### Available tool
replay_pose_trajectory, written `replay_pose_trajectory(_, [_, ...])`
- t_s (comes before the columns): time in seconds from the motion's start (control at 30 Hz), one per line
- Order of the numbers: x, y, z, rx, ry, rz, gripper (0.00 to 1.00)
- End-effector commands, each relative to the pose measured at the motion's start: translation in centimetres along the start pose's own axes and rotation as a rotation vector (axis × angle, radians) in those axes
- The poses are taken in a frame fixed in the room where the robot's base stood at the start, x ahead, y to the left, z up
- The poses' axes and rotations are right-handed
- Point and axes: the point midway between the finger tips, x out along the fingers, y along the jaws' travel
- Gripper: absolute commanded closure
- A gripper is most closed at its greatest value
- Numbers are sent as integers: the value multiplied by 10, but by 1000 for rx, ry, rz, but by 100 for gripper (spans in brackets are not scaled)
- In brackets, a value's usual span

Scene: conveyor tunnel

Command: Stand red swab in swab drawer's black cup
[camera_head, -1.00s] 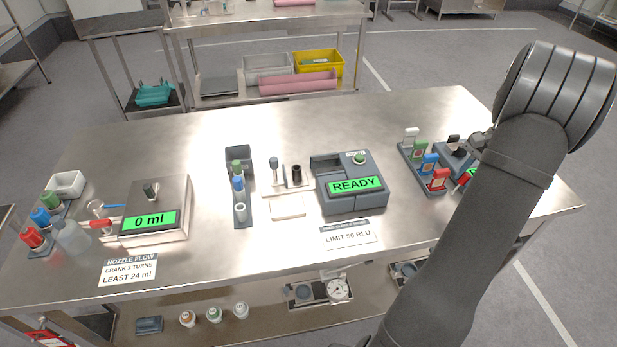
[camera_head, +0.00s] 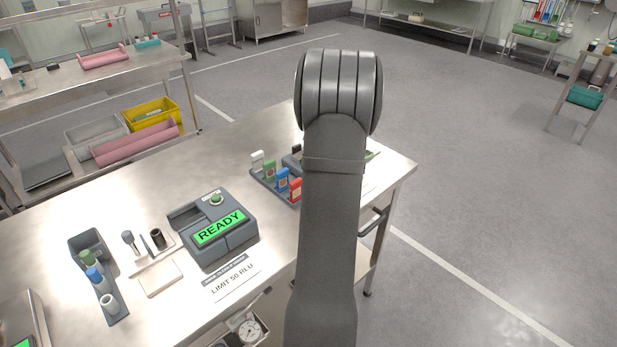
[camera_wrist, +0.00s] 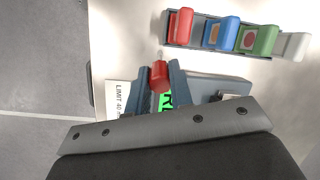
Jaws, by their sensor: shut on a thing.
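My gripper (camera_wrist: 161,80) shows in the wrist view, shut on a red cylindrical piece that I take to be the red swab (camera_wrist: 159,75). Its lower part is hidden. In the head view my forearm hides the gripper and swab. A black cup (camera_head: 158,237) stands on a pale tray (camera_head: 140,262), left of the grey reader (camera_head: 215,235), whose green screen reads READY. I take it to be the swab drawer's cup. My gripper is at the table's right end, well apart from this cup.
A rack of red (camera_wrist: 181,26), blue (camera_wrist: 222,34), green and white upright pieces stands near my gripper. A dark rack holding green- and blue-capped tubes (camera_head: 94,275) is farther left. The table's right edge is close.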

Motion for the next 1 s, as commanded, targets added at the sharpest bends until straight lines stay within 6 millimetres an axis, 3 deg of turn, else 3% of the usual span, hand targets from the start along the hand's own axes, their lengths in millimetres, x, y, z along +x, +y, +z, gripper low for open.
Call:
replay_pose_trajectory(0.13, [-29, -24, 9, 30, 33, 3, 100])
replay_pose_trajectory(0.47, [-13, -104, 62, -161, 62, 84, 100])
replay_pose_trajectory(0.7, [9, -175, 130, -381, 93, 158, 100])
replay_pose_trajectory(1.0, [38, -245, 231, -669, 139, 231, 100])
